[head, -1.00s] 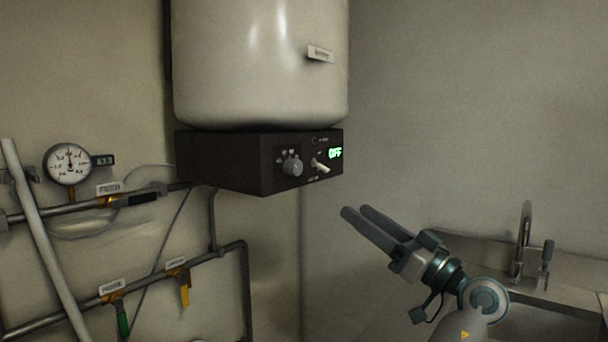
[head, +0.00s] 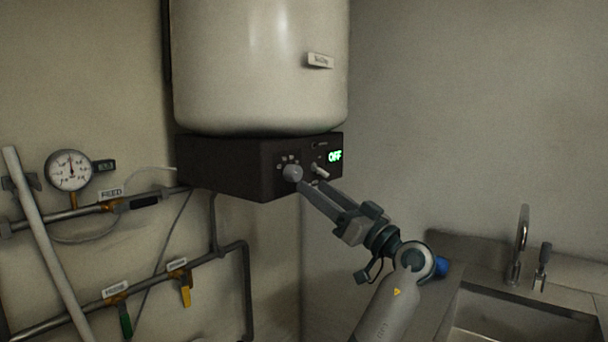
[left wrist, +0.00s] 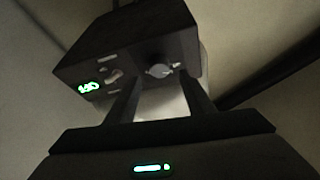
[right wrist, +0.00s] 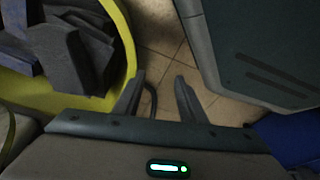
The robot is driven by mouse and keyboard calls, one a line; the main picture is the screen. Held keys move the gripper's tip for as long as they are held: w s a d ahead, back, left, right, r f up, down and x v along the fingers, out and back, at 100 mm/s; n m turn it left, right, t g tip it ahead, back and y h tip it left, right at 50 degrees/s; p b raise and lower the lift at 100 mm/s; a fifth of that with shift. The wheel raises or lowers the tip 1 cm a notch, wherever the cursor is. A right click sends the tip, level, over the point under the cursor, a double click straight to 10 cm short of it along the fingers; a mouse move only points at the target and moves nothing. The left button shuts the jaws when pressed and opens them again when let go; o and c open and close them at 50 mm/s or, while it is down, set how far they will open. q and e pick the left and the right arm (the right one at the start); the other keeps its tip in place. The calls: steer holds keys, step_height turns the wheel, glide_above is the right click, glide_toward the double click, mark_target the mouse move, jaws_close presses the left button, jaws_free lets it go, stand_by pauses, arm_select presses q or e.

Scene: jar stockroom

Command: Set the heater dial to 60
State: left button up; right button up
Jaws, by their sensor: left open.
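The heater's dark control box (head: 222,166) hangs under the white tank. Its round grey dial (head: 292,172) is on the front face, with small marks around it too blurred to read. In the left wrist view the dial (left wrist: 160,71) lies ahead between the two spread fingers; contact is not visible. My right gripper (right wrist: 160,88) is open and empty over the floor.
Pipes with a gauge (head: 69,171), tags and coloured valve handles run along the left wall. A sink (head: 525,318) with a tap (head: 521,245) is at the lower right. A yellow-rimmed container (right wrist: 121,40) with dark pieces is near my right gripper.

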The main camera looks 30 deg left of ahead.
mark_target(298, 175)
arm_select(q)
steer(key=shift+p+x, duration=0.55)
steer(key=shift+x, duration=2.05)
steer(key=c, duration=1)
